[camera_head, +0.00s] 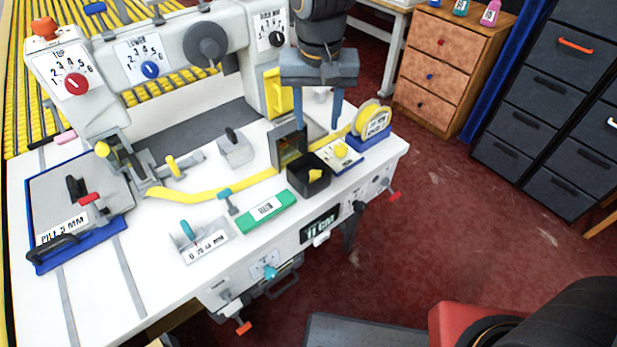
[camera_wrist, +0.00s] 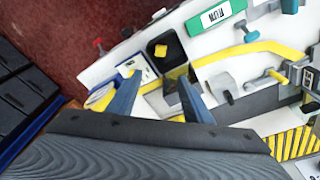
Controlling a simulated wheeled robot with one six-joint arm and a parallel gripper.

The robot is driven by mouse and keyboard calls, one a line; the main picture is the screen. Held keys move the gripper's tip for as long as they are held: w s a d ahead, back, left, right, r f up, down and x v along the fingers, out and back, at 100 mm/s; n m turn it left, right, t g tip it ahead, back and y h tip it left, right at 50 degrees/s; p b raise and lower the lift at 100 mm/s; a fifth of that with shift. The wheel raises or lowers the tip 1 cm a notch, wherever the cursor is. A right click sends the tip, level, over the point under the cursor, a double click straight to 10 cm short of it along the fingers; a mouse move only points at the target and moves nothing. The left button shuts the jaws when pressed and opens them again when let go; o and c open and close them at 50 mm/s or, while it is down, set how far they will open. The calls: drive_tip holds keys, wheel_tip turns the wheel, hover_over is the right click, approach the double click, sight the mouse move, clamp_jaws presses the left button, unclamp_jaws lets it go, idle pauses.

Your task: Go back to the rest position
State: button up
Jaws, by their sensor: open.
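My gripper (camera_head: 318,108) hangs fingers down above the right part of the white binding machine table (camera_head: 130,285). Its two blue fingers are apart with nothing between them. In the wrist view the open gripper (camera_wrist: 160,98) shows its fingers over the table's end. Near them are a black bin (camera_head: 308,181) with a yellow piece inside and a yellow tape roll (camera_head: 372,117) on a blue holder. The black bin also shows in the wrist view (camera_wrist: 176,54). I cannot tell from these views whether the fingertips touch anything.
Yellow binding tape (camera_head: 215,192) runs across the table. A green block (camera_head: 265,211) lies in front of it. The machine head with dials (camera_head: 150,62) stands left of my arm. A wooden drawer unit (camera_head: 445,72) and dark cabinets (camera_head: 545,110) stand right. Red floor (camera_head: 480,240) is open between.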

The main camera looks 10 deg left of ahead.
idle(0.3)
drive_tip(key=s+d+f+m, duration=0.1)
drive_tip(key=s+d, duration=0.3)
drive_tip(key=d, duration=1)
drive_tip(key=s+d+f+m, duration=0.1)
drive_tip(key=s+d+f, duration=0.1)
drive_tip(key=d, duration=1.2)
drive_tip(key=shift+s+f, duration=0.25)
drive_tip(key=shift+s, duration=0.65)
